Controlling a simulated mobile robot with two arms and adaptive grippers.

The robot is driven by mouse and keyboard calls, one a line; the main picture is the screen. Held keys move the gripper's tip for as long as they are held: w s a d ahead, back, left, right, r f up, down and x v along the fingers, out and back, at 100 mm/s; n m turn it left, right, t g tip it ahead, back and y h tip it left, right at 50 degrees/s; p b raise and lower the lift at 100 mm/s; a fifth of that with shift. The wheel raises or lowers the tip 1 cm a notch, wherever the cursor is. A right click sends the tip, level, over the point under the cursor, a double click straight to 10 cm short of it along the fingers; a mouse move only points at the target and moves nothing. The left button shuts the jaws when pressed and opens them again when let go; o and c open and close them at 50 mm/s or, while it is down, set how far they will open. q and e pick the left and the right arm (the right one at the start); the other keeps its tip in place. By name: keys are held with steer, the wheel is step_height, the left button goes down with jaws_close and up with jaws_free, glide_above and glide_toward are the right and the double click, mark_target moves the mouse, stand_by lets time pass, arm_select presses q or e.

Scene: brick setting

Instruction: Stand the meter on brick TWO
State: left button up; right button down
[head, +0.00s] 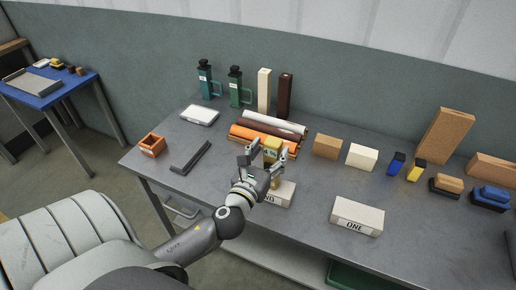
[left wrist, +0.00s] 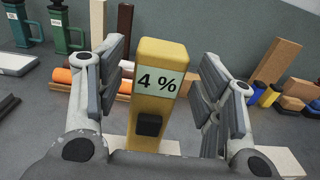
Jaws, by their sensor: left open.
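The yellow meter (head: 272,146) is upright between the fingers of my left gripper (head: 264,156). In the left wrist view the meter (left wrist: 149,60) shows a "4 %" display and a black block low on its face. The left gripper (left wrist: 163,88) is open, with a gap on each side of the meter. A pale brick (head: 284,196) with a partly covered label ending in "O" lies under the gripper; it fits brick TWO. Its pale top (left wrist: 115,147) shows beside the meter's lower end. The meter's base is hidden, so I cannot tell for certain its contact with the brick.
Brick ONE (head: 357,216) lies to the right. Orange and white rolls (head: 262,134) lie behind the meter. Dark green bottles (head: 236,88) and tall blocks (head: 264,90) stand at the back. A dark angled bar (head: 190,158) lies left. The table between bar and brick is clear.

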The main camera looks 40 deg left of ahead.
arm_select(q)
steer(key=b+v, duration=0.2)
steer(key=v, duration=0.7)
steer(key=shift+s, duration=0.1)
